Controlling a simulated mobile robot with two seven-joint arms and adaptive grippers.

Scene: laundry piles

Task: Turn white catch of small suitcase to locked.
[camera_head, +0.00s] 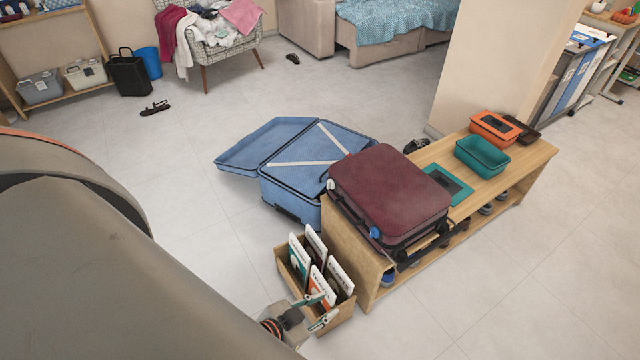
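The small suitcase (392,195) is dark maroon and lies shut and flat on the wooden bench. A small whitish part (331,184), which may be the white catch, shows at its left corner; its setting is too small to tell. A blue part (375,232) sits on the near front edge. My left gripper (319,311) is low in the picture, below and left of the suitcase and apart from it. Its two fingers are spread with nothing visible held. It overlaps the front of a wooden box of cards in the picture. My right gripper is not in view.
The wooden bench (527,157) also bears a teal bin (483,155), an orange box (495,128) and a flat green-black item (446,184). The card box (341,315) stands at its near left end. An open blue suitcase (292,175) lies behind. Floor at right is clear.

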